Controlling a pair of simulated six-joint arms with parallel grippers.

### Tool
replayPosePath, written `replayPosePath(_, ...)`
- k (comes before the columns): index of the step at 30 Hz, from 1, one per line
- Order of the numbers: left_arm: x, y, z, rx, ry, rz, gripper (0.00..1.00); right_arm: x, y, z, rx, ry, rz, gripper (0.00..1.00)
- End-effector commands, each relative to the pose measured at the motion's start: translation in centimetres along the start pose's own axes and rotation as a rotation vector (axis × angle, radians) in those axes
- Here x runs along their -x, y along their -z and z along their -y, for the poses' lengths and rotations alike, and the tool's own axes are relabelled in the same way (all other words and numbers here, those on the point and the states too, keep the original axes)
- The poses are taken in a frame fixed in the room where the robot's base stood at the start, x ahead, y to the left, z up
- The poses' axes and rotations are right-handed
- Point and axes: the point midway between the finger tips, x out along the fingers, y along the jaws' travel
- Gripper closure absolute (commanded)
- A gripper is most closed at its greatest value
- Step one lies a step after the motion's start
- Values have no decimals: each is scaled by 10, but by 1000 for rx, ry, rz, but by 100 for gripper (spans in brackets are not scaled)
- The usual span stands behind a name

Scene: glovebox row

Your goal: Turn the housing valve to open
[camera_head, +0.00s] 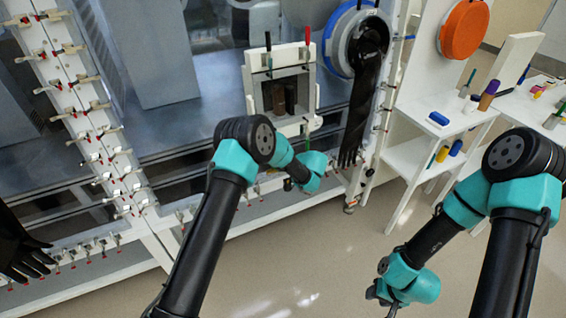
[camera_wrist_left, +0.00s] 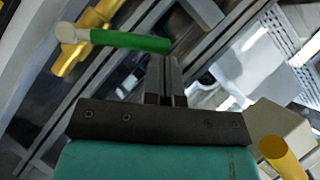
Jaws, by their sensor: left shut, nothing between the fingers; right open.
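The valve shows in the left wrist view as a green lever handle (camera_wrist_left: 130,41) on a brass-yellow body (camera_wrist_left: 80,50), at the upper left. The handle lies nearly level across the picture. My left gripper (camera_wrist_left: 166,82) is shut and empty, its fingertips just below the handle's right end; I cannot tell whether they touch. In the head view my left wrist hides the left fingers, in front of the white housing box (camera_head: 250,80). A small green piece (camera_head: 308,130) shows at its lower right. My right gripper (camera_head: 380,298) is open and empty, low over the floor at the right.
A blue-ringed port with a hanging black glove (camera_head: 358,115) is right of the housing. White shelves (camera_head: 415,155) with small coloured items and an orange disc (camera_head: 464,28) stand further right. Clamp-studded frames (camera_head: 90,130) line the left. The middle floor (camera_head: 300,255) is clear.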

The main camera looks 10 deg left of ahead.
Motion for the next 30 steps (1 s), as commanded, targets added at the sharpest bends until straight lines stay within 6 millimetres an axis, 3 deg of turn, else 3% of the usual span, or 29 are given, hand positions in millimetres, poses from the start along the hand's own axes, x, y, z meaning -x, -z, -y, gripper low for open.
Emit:
replayPosePath(23, 2, -5, -4, -6, -7, -14, 100, 0, 0, 0, 0, 0, 0, 57)
replayPosePath(30, 17, -4, -4, -7, -8, -17, 100, 0, 0, 0, 0, 0, 0, 57)
